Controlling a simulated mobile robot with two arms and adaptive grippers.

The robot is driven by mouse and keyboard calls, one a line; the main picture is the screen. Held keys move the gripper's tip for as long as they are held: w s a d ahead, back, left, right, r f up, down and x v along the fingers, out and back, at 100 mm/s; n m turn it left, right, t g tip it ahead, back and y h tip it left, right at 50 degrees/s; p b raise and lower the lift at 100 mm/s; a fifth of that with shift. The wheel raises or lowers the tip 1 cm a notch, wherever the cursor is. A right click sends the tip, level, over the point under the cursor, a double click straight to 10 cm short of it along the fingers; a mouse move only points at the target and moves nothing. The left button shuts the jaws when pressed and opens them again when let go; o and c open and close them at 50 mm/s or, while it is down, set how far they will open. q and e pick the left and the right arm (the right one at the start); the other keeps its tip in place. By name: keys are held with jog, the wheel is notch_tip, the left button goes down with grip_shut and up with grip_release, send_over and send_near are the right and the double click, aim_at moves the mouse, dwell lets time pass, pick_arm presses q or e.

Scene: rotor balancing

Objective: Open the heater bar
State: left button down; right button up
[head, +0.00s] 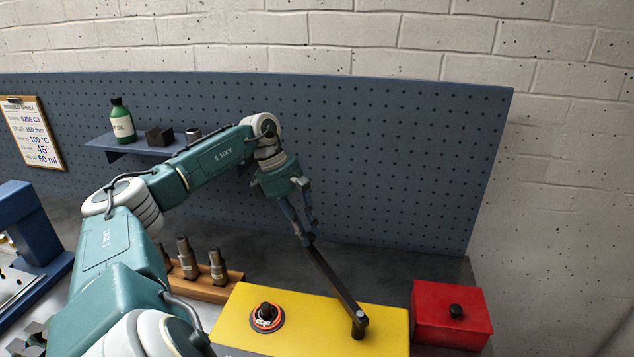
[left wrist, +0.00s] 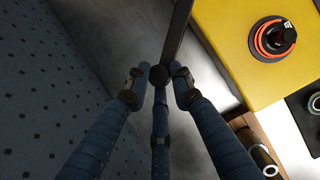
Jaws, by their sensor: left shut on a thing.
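The heater bar (head: 335,279) is a long dark bar. One end meets a dark upright post on top of the yellow heater box (head: 388,325), and the bar reaches up and left past the box's back edge. My left gripper (head: 308,239) is shut on the bar's free end, close to the pegboard. My right gripper is not in view.
A black knob with an orange ring (head: 266,316) sits on the yellow box. A red box (head: 452,316) stands to the right. A wooden rack (head: 205,288) holds several metal pieces at left. A shelf (head: 150,149) with a green bottle (head: 121,121) hangs on the pegboard (head: 400,150).

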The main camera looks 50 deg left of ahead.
pick_arm(q)
jog(key=shift+w+d+r, duration=0.1)
jog(key=shift+w+d, duration=0.05)
jog(key=shift+w, duration=0.3)
jog(key=c, duration=1.5)
grip_release()
jog(key=v, duration=1.2)
